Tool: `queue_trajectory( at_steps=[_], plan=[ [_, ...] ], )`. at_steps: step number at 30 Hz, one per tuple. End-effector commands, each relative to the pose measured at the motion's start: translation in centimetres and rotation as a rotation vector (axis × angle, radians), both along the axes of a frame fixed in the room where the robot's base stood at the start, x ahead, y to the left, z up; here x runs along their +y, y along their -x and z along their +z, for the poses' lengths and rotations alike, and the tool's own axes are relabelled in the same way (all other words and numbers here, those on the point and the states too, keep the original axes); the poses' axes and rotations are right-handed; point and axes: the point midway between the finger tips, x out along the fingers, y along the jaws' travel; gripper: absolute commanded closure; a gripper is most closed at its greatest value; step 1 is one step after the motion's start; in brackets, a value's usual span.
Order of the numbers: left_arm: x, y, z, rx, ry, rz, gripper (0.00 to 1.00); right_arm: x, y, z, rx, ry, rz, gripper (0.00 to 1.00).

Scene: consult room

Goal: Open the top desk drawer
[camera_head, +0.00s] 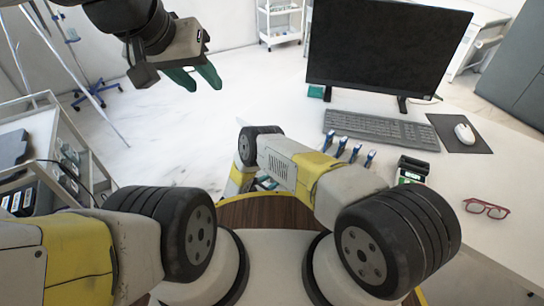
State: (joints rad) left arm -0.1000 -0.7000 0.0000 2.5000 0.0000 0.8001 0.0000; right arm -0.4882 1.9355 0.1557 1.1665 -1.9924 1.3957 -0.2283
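The white desk (470,245) fills the right side of the head view. Its drawers do not show; the top drawer is hidden below the desktop and behind my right arm. My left gripper (196,80) is at the upper left, with its two green fingers apart and nothing between them. It is over the floor, to the left of the desk and not touching it. My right arm reaches forward across the near side of the desk, then bends down. Its gripper cannot be made out behind the arm.
On the desk are a monitor (385,45), a keyboard (382,129), a mouse (464,133) on a dark pad (450,143), red glasses (487,209), and several blue-capped items (342,146). A cart (70,150) stands at the left. The white floor (170,130) between is clear.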

Motion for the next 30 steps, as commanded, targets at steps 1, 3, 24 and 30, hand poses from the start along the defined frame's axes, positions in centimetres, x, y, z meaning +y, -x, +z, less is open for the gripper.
queue_trajectory(
  at_steps=[1,3,24,30],
  plan=[
    [0.0,0.0,0.0,0.0,0.0,0.0,0.64,0.01,0.0,0.01,0.0,0.0,0.0,0.72],
    [0.0,0.0,0.0,0.0,0.0,0.0,0.64,0.01,0.0,0.01,0.0,0.0,0.0,0.86],
    [0.0,0.0,0.0,0.0,0.0,0.0,0.64,0.03,0.0,0.03,-0.001,-0.001,0.0,1.0],
    [0.0,0.0,0.0,0.0,0.0,0.0,0.64,0.04,0.01,0.03,-0.001,-0.001,0.0,1.0]
  ],
)
